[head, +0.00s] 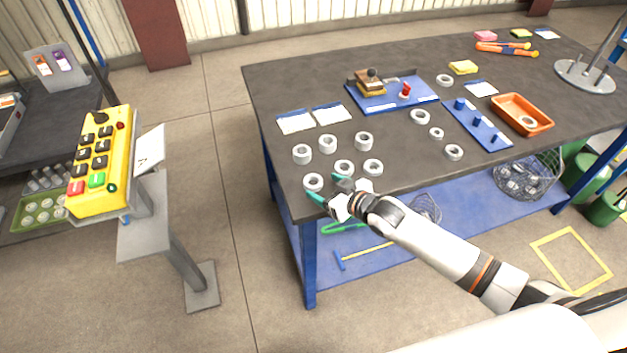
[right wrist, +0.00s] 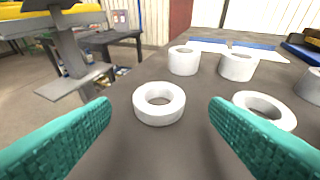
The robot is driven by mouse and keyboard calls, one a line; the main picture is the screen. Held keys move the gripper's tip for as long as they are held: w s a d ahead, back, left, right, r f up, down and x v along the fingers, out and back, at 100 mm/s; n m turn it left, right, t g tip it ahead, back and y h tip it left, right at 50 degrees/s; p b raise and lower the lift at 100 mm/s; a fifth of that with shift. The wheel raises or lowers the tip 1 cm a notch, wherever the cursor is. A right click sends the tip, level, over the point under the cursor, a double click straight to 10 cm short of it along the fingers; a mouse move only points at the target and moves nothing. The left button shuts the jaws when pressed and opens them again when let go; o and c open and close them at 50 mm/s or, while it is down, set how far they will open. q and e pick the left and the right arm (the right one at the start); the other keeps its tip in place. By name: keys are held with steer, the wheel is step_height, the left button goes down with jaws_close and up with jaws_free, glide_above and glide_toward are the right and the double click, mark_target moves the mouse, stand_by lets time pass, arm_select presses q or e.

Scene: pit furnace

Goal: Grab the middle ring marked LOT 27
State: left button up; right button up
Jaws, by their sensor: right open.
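Several pale grey rings stand in two rows near the table's front left corner. The front row has a left ring (head: 313,182), a middle ring (head: 344,168) and a right ring (head: 373,167). The back row has a left ring (head: 302,154), a middle ring (head: 328,144) and a right ring (head: 364,141). No LOT 27 mark is legible. My right gripper (head: 328,189) is open and empty at the front row. In the right wrist view a ring (right wrist: 159,115) lies ahead between the green fingers, apart from both; another ring (right wrist: 265,108) lies by the right fingertip. My left gripper is not in view.
Two white cards (head: 314,118) lie behind the rings. A blue tray (head: 420,97), a blue peg board (head: 476,125), more loose rings (head: 420,116) and an orange bin (head: 540,125) stand to the right. A yellow control box (head: 101,160) stands left of the table.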

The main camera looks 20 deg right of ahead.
mark_target(309, 179)
steer(key=shift+x, duration=1.5)
steer(key=shift+c, duration=0.3)
steer(key=c, duration=1.1)
